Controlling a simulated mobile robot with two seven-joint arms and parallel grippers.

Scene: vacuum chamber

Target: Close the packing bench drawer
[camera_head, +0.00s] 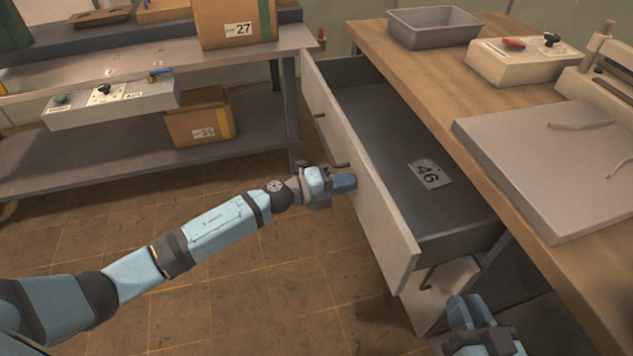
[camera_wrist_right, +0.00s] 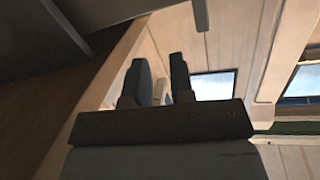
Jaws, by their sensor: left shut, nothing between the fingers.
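The packing bench drawer (camera_head: 372,115) is pulled out from under the wooden bench top. Its pale front panel (camera_head: 385,215) faces left and carries a dark handle. My right gripper (camera_head: 470,308) is low at the right, near the drawer's near end. Its two fingers stand apart and empty in the right wrist view (camera_wrist_right: 160,82).
The bench top (camera_head: 400,75) bears a grey tray (camera_head: 434,27), a control box (camera_head: 525,62) and a grey board (camera_head: 560,160). A second drawer front (camera_head: 440,290) shows below. A metal shelf bench (camera_head: 130,62) with cardboard boxes stands at left. The tiled floor between is clear.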

